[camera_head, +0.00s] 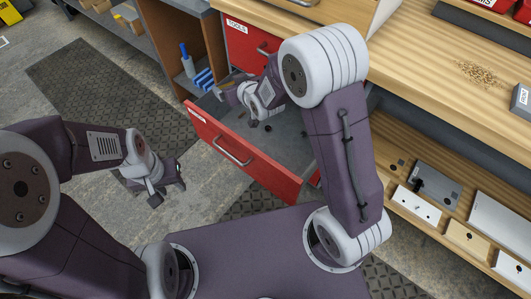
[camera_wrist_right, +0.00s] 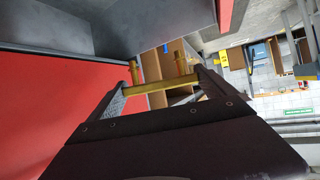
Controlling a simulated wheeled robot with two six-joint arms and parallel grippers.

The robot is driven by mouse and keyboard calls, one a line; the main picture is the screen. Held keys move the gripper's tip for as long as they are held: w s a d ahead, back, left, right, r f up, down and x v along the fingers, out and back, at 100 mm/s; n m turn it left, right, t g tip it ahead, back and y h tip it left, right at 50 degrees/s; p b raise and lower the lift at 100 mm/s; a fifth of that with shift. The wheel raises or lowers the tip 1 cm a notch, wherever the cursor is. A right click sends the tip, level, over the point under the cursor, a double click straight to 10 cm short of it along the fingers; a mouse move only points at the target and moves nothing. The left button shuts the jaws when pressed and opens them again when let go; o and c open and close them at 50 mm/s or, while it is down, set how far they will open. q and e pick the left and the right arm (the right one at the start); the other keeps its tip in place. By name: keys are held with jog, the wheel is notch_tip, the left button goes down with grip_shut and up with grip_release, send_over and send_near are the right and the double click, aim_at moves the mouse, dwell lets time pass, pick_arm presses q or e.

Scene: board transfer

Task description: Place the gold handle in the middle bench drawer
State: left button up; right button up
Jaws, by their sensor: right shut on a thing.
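The gold handle (camera_wrist_right: 160,86) is a U-shaped bar in the right wrist view, held crosswise between the fingers of my right gripper (camera_wrist_right: 172,88). In the head view my right gripper (camera_head: 233,95) is over the back left part of an open red bench drawer (camera_head: 243,153), and I cannot make out the handle there. The drawer is pulled well out, with a grey inside and a bar pull on its front. My left gripper (camera_head: 162,190) hangs over the floor left of the drawer, apart from it, its fingers open and empty.
A shut red drawer labelled TOOLS (camera_head: 246,45) is above the open one. Small dark pieces (camera_head: 268,128) lie in the open drawer. A wooden bench top (camera_head: 430,65) and a lower shelf with plates and boxes are at right. A cubby with blue items (camera_head: 203,78) stands left.

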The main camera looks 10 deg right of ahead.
pick_arm(q)
notch_tip(320, 180, down, 21)
jog(key=b, duration=1.8)
pick_arm(e)
jog(key=w+d+f, duration=0.1)
jog(key=f, duration=0.7)
jog(key=w+d+f, duration=0.1)
jog(key=d+f, duration=0.1)
jog(key=f, duration=0.7)
jog(key=w+d+f, duration=0.1)
jog(key=d+f, duration=0.1)
jog(key=f, duration=0.6)
jog(key=shift+w+d+f, duration=0.2)
jog(key=shift+d+f, duration=0.05)
jog(key=shift+f, duration=0.15)
jog(key=shift+r, duration=0.2)
jog(key=shift+f, duration=0.1)
jog(key=o, duration=1.2)
jog(key=shift+c, duration=0.2)
jog(key=p+v, duration=0.4)
jog(key=v, duration=0.3)
jog(key=shift+r, duration=0.2)
jog(key=shift+s, duration=0.3)
pick_arm(q)
notch_tip(320, 180, up, 4)
jog(key=shift+f, duration=0.1)
